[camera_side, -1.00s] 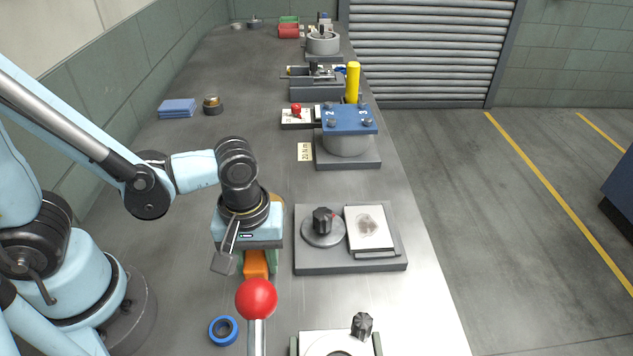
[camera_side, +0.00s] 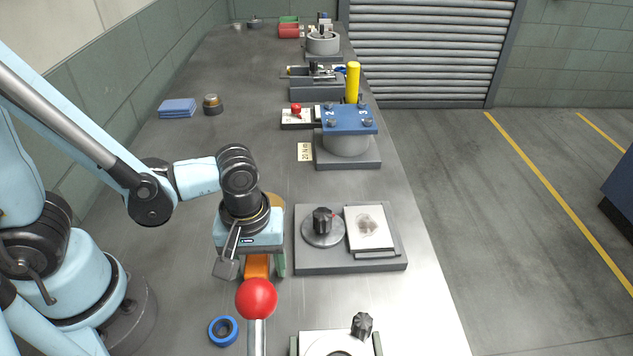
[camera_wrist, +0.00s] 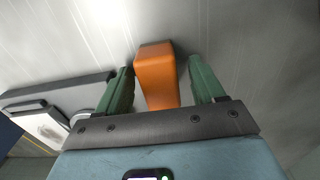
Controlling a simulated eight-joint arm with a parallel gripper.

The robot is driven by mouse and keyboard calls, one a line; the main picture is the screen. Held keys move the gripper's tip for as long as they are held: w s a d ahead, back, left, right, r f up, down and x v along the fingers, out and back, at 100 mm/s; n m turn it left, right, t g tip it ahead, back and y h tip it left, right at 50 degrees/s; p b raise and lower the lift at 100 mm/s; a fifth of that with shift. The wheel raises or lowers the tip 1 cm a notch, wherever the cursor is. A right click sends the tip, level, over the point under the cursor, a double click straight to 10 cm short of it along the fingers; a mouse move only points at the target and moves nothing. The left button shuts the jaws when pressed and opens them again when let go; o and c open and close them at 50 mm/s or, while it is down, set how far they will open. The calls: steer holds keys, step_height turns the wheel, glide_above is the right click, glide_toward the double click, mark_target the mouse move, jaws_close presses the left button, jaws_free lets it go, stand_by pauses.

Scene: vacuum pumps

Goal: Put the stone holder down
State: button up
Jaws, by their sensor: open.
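The stone holder, which I take to be the orange block (camera_wrist: 156,72), lies between the green fingers of my gripper (camera_wrist: 160,66) in the wrist view. A gap shows on each side of it, so the fingers are open and apart from it. In the side view the orange block (camera_side: 257,266) shows below my gripper (camera_side: 255,272), low over the steel bench. Its far end is hidden by the gripper body, and I cannot see its underside.
A grey plate with a black knob (camera_side: 322,221) and a white pad (camera_side: 369,228) stands close to the right. A red ball-topped lever (camera_side: 257,299) rises in front. A blue ring (camera_side: 223,330) lies front left. The bench is clear behind, toward the blue pads (camera_side: 177,108).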

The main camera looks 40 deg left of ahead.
mark_target(256, 259)
steer(key=shift+r, duration=6.1)
steer(key=w+a+r+m+t, duration=0.1)
steer(key=w+a+m+t, duration=0.5)
steer(key=a+m, duration=0.3)
steer(key=shift+w+a+r+t, duration=0.15)
steer(key=shift+w+a+t, duration=0.2)
steer(key=shift+a+t, duration=0.45)
steer(key=shift+a+g, duration=0.2)
steer(key=shift+g, duration=0.1)
